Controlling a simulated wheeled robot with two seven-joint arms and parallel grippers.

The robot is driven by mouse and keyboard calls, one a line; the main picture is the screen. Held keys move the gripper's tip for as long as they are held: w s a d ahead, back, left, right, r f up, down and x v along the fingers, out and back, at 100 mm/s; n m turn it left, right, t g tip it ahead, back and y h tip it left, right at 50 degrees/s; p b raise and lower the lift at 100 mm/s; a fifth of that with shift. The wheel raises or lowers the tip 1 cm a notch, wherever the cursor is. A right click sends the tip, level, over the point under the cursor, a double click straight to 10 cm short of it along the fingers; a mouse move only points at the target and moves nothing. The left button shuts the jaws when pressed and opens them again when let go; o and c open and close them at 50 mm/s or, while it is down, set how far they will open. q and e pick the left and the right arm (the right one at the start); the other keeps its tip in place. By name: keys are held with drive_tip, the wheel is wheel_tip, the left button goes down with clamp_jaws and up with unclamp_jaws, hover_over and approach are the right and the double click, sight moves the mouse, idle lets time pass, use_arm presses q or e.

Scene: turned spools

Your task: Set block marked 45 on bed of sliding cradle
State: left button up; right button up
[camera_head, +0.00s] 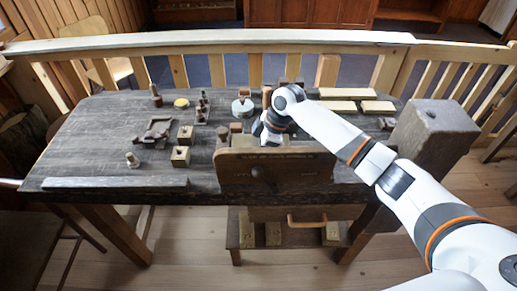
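Two small wooden blocks with dark openings on top, one nearer (180,156) and one farther (186,134), stand on the left half of the bench. No marking is legible at this size, so I cannot tell which block is marked 45. Small brown pieces (223,136) stand behind the vise board, left of my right gripper. I cannot make out the sliding cradle for certain. My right gripper (266,134) points down just behind the vise board. Its fingertips are small and partly hidden, so its opening and contents are unclear. My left gripper is not in view.
The dark bench (105,165) carries a wooden vise board (276,168) at its front. A dark metal fixture (154,132), a small fitting (132,160) and a bottle (155,95) stand left. Pale planks (350,93) lie back right. A large block (435,125) stands at the right end.

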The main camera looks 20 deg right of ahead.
idle(0.3)
drive_tip(key=o, duration=1.3)
drive_tip(key=shift+o, duration=1.3)
drive_tip(key=shift+f, duration=0.15)
drive_tip(key=shift+f, duration=0.1)
drive_tip(key=shift+p, duration=0.3)
wheel_tip(320, 180, up, 2)
drive_tip(key=shift+p, duration=0.85)
drive_tip(key=shift+r+p, duration=2.85)
drive_tip(key=shift+r, duration=0.3)
